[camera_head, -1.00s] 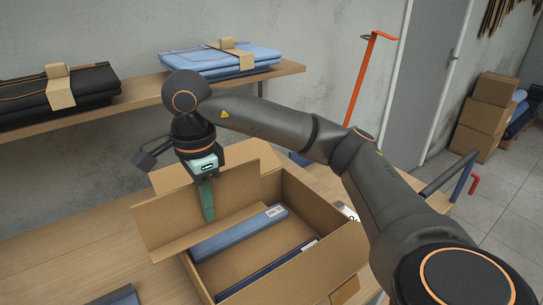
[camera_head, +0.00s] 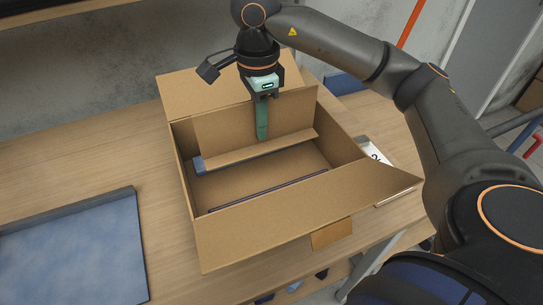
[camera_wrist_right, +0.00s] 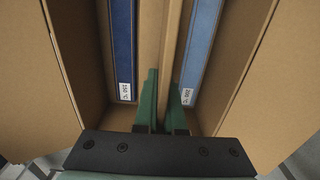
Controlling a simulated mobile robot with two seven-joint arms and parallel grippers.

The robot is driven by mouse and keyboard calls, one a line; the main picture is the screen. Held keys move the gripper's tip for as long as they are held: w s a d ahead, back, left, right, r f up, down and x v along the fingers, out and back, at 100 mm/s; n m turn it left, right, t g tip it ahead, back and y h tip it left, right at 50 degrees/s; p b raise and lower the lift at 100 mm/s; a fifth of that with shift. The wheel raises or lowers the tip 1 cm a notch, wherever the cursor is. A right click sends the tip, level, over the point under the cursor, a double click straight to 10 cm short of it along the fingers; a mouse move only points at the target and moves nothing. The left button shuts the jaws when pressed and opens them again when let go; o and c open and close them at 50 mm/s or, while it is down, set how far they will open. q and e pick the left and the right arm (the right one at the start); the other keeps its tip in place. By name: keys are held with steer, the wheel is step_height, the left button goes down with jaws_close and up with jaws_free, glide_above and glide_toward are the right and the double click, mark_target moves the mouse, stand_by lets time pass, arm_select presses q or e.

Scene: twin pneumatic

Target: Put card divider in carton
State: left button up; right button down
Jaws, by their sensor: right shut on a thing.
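The open carton (camera_head: 245,222) stands on the wooden table with its flaps spread. My right gripper (camera_head: 262,136), with green fingers, points down over the carton and is shut on the brown card divider (camera_head: 225,128). In the right wrist view, the divider (camera_wrist_right: 158,40) runs upright between the green fingers (camera_wrist_right: 165,100). It lies between two blue labelled packs, one left (camera_wrist_right: 123,45) and one right (camera_wrist_right: 200,50). The divider hides part of the carton's inside. I cannot tell whether its lower edge touches the carton floor. My left gripper is not in view.
A flat blue item (camera_head: 80,245) lies on the table (camera_head: 110,130) left of the carton. The table between them is clear. A white card (camera_head: 376,152) shows just beyond the carton's right side. A shelf edge (camera_head: 50,14) crosses the top left.

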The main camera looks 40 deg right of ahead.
steer(key=shift+f+b, duration=0.3)
steer(key=shift+f, duration=4.85)
steer(key=c, duration=1)
jaws_free()
step_height(320, 180, up, 12)
steer(key=shift+r+p, duration=0.15)
steer(key=shift+p, duration=0.25)
